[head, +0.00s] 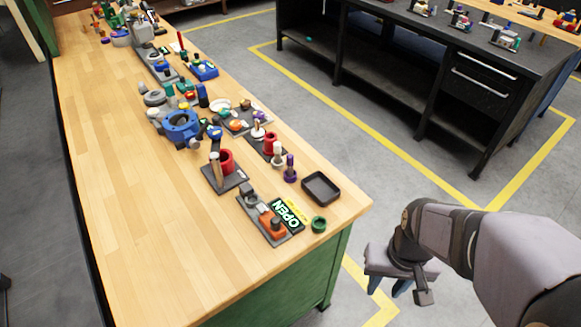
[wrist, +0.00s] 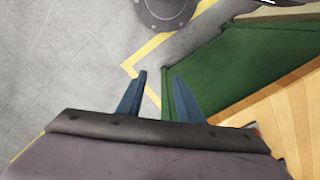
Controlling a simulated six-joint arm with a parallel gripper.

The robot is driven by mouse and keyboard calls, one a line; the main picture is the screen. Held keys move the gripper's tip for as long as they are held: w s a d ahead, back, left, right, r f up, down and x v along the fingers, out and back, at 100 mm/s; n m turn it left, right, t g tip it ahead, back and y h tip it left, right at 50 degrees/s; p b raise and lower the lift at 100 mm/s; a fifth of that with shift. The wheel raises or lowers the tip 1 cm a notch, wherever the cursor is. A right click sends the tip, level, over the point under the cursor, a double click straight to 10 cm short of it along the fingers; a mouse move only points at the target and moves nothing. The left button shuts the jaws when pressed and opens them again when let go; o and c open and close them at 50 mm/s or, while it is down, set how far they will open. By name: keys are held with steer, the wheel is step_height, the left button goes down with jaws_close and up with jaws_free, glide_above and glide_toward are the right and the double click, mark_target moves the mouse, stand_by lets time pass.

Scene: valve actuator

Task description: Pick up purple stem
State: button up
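The purple stem (head: 290,168) stands upright near the front right end of the wooden workbench (head: 120,190) in the head view. It is beside a white-topped stem (head: 277,153) and behind a dark square tray (head: 321,188). My gripper (head: 388,288) hangs off the bench to the right, above the floor and well apart from the stem. In the wrist view my gripper's two blue fingers (wrist: 160,85) are spread apart with nothing between them. The purple stem is not in the wrist view.
An OPEN sign (head: 287,216), a green ring (head: 319,224), and red cylinders (head: 227,162) crowd the bench end near the stem. A blue valve body (head: 181,128) sits farther back. The bench's left side is clear. A green cabinet side (wrist: 225,75) is close to my gripper.

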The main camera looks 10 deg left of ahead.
steer(key=shift+o, duration=0.2)
steer(key=shift+w, duration=0.1)
step_height(320, 180, up, 8)
steer(key=n+t+y+p, duration=0.2)
steer(key=n+t+p, duration=0.2)
steer(key=n, duration=0.2)
glide_above(291, 156)
steer(key=s+d, duration=0.1)
steer(key=s, duration=0.1)
steer(key=shift+p+x, duration=2.05)
steer(key=shift+x, duration=1.6)
steer(key=shift+s, duration=0.2)
jaws_close()
